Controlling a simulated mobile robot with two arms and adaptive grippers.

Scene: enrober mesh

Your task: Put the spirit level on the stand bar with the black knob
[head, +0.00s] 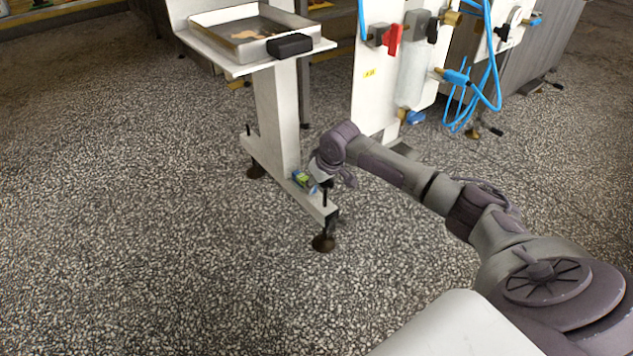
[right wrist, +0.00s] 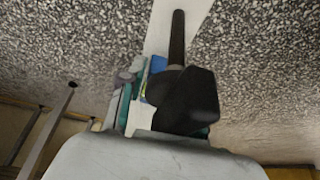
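The spirit level (head: 303,180), small with blue, green and yellow parts, is at the low white stand bar (head: 286,180), beside the end with an upright black rod. My right gripper (head: 327,180) is close by it, low over that end of the bar. In the right wrist view a blue and yellow part of the level (right wrist: 151,80) shows beside the dark gripper parts. Whether the fingers grip it is hidden, and so is any contact with the bar. A black rod (right wrist: 177,38) stands just beyond. I cannot single out a black knob. My left gripper is not in view.
The white column (head: 276,115) rises from the bar and carries a metal tray (head: 215,22) with a black block (head: 289,45) at its edge. A white panel (head: 372,100) with valves and blue hoses (head: 492,65) stands behind my right arm. The speckled floor at left is clear.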

